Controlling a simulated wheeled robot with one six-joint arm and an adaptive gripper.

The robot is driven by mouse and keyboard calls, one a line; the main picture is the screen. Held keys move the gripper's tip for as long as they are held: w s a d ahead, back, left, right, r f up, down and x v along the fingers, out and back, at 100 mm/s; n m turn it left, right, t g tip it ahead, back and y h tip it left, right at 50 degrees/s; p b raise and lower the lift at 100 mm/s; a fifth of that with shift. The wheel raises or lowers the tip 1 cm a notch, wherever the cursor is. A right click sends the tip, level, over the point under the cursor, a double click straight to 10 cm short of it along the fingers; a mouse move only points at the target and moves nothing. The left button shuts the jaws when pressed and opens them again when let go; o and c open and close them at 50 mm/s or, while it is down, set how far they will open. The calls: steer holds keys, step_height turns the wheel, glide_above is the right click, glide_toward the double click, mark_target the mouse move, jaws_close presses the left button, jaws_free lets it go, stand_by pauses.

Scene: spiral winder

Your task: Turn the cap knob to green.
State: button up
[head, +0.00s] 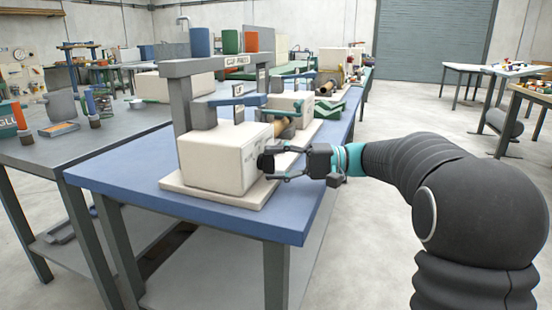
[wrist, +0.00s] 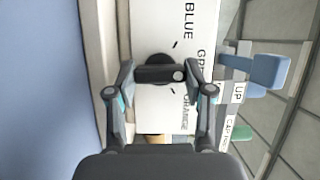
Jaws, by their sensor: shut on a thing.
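The cap knob (wrist: 160,60) is a dark round knob with a bar across it, on the cream front of the press box (head: 215,160). In the wrist view, the bar lies level, with a pale dot at its right end. The words BLUE (wrist: 188,20), GREEN (wrist: 201,60) and ORANGE (wrist: 186,112) run down its right side. The dot end points towards GREEN, which a finger partly hides. My gripper (wrist: 160,75) is shut on the knob bar, one finger at each end. In the head view, my gripper (head: 270,163) hides most of the knob.
The press stands on a blue-topped bench (head: 130,192). A blue lever (wrist: 258,69) with an UP tag (wrist: 238,92) is right of the box in the wrist view. More machines stand behind along the bench. A grey table (head: 75,150) is at left; the floor at right is mostly open.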

steer(key=shift+m, duration=0.3)
steer(key=o, duration=1.2)
steer(key=shift+c, duration=0.2)
